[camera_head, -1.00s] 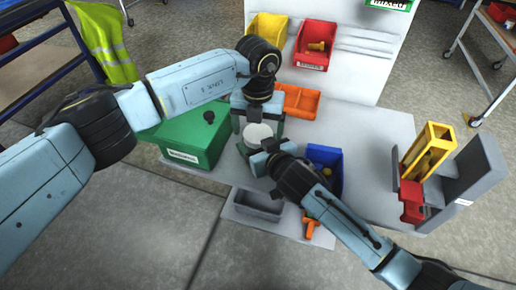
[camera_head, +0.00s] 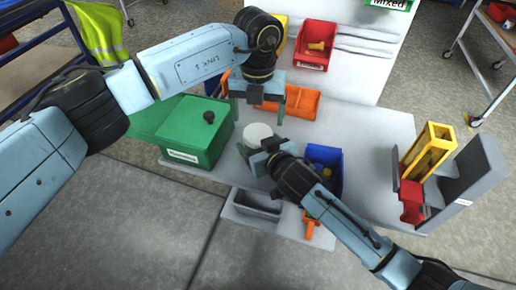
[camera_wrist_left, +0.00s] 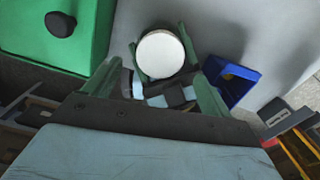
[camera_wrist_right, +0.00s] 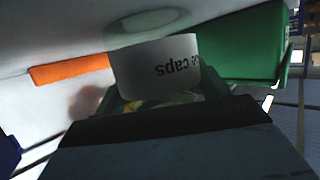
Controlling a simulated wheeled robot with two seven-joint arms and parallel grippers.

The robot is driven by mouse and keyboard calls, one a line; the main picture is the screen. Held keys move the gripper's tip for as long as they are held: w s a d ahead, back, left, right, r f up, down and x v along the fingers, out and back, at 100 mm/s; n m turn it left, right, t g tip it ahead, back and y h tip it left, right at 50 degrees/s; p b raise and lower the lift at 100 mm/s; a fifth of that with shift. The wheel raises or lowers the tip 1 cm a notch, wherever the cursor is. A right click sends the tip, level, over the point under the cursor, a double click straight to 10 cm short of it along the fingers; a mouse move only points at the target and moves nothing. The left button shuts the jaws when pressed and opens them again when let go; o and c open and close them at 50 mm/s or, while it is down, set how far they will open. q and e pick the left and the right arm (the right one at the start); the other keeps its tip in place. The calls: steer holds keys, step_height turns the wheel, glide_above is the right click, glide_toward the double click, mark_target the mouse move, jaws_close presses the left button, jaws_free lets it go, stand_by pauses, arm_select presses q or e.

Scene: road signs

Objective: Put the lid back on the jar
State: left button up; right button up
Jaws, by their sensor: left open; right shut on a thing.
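A flat white disc, which looks like the lid (camera_wrist_left: 160,54), covers the jar's top in the left wrist view; the lid also shows in the head view (camera_head: 258,131). I cannot tell how snugly it sits. My left gripper (camera_head: 257,114) is open and empty, above and behind the jar. Its spread fingers are clear of the lid.
A green box (camera_head: 200,140) with a black knob stands left of the jar. A blue bin (camera_head: 332,157) is on the right, an orange tray (camera_head: 303,103) behind. A grey tray (camera_head: 256,204) lies in front. Yellow and red holders (camera_head: 428,150) stand at the far right.

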mark_target(258, 133)
arm_select(q)
steer(key=shift+r+n, duration=1.4)
steer(key=shift+r, duration=0.1)
step_height(258, 133, down, 8)
steer(key=shift+f, duration=0.1)
steer(key=c, duration=1)
steer(key=shift+m, duration=0.9)
steer(key=o, duration=1.1)
